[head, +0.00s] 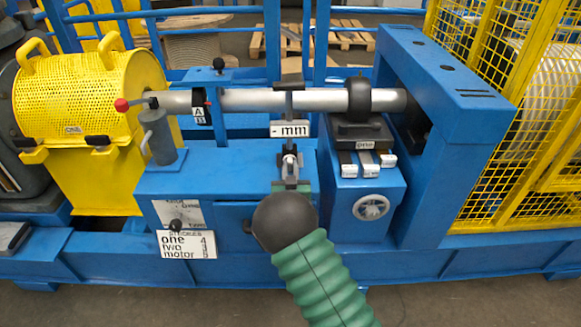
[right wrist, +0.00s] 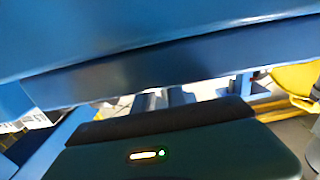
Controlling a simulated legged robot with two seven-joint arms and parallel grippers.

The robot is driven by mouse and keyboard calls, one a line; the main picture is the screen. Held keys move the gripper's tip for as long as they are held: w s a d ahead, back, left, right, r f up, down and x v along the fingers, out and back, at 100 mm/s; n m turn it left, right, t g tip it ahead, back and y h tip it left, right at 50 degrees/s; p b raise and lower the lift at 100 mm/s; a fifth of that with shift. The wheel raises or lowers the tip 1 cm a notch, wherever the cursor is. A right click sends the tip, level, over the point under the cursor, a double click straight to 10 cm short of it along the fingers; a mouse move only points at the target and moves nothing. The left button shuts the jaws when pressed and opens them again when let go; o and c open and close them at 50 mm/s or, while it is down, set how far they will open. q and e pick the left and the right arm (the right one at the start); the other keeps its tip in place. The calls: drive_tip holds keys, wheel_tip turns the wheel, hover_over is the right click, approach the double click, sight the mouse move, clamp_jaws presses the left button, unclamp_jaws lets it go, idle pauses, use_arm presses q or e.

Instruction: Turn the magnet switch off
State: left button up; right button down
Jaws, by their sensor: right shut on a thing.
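My right gripper (head: 291,162) is at the centre of the head view, at the end of the green-sleeved arm. It is shut at the lower end of an upright piece with a white "mm" plate (head: 291,129). This piece reaches up to the grey shaft (head: 255,99); the fingers hide where they grip. No part is plainly marked as the magnet switch. A black-knobbed post (head: 219,68) stands behind the shaft, and a red-ball lever (head: 122,104) is at its left end. My left gripper is not in view.
A blue frame (head: 445,75) stands right of the shaft, beside a yellow mesh cage (head: 530,120). A yellow perforated guard (head: 75,105) is at the left. A dark bearing block (head: 359,97) carries the shaft. A blue surface (right wrist: 150,40) hangs close in the right wrist view.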

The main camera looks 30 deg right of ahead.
drive_tip(key=shift+f, duration=0.1)
drive_tip(key=c, duration=1.4)
unclamp_jaws()
drive_tip(key=shift+o, duration=0.2)
drive_tip(key=p+v, duration=0.3)
drive_tip(key=v, duration=1.4)
drive_tip(key=shift+w, duration=0.1)
